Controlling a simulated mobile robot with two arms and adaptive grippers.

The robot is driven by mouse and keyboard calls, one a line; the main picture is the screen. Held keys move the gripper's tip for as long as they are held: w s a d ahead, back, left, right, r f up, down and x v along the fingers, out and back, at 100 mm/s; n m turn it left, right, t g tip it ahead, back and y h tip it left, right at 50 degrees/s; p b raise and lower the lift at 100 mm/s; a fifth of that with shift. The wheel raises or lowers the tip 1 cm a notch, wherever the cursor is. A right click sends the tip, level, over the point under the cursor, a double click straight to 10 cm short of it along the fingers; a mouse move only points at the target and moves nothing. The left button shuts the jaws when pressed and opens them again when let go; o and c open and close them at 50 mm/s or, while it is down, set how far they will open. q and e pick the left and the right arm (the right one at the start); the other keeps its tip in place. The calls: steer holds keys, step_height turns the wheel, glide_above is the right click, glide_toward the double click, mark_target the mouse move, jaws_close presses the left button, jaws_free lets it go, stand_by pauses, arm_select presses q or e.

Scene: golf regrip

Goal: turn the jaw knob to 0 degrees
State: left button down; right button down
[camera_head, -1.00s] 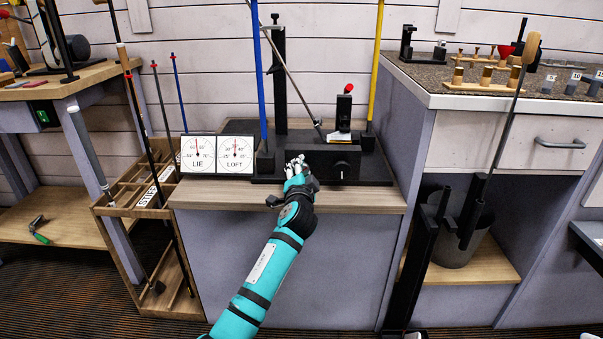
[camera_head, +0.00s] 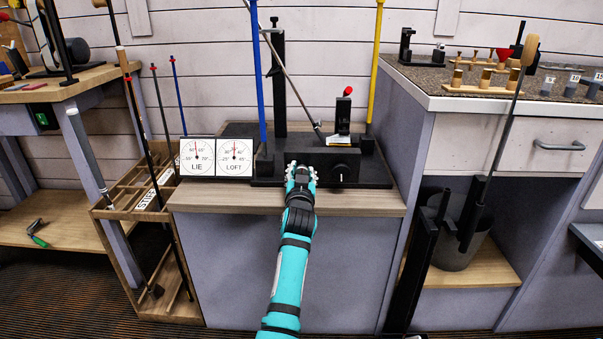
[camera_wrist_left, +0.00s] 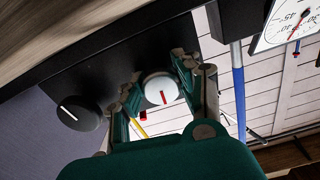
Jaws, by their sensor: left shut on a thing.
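A round white knob (camera_wrist_left: 160,88) with a red mark shows in the left wrist view. It sits between the fingers of my left gripper (camera_wrist_left: 158,84), which is shut on it. In the head view my left gripper (camera_head: 301,171) is at the front of the black bending machine (camera_head: 372,172) and hides this knob. A black knob (camera_head: 340,170) with a white line is just right of the gripper. It also shows at the left of the wrist view (camera_wrist_left: 80,113), apart from the fingers. I cannot read any angle scale around the white knob.
The LIE gauge (camera_head: 197,157) and LOFT gauge (camera_head: 235,157) stand left of the machine. A blue post (camera_head: 259,80) and a yellow post (camera_head: 374,70) rise beside it. A golf club shaft (camera_head: 285,75) slants down to the machine. The wooden bench front (camera_head: 350,203) is clear.

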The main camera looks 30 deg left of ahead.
mark_target(302, 166)
arm_select(q)
steer(key=shift+f+n, duration=0.3)
steer(key=shift+n, duration=0.3)
arm_select(e)
steer(key=shift+w+f+g+h, duration=0.4)
steer(key=shift+w, duration=0.15)
arm_select(q)
steer(key=c, duration=0.9)
jaws_free()
steer(key=shift+r, duration=0.2)
arm_select(e)
steer(key=shift+s, duration=0.1)
steer(key=shift+a, duration=0.1)
arm_select(q)
step_height(302, 166, up, 10)
steer(key=shift+f, duration=0.1)
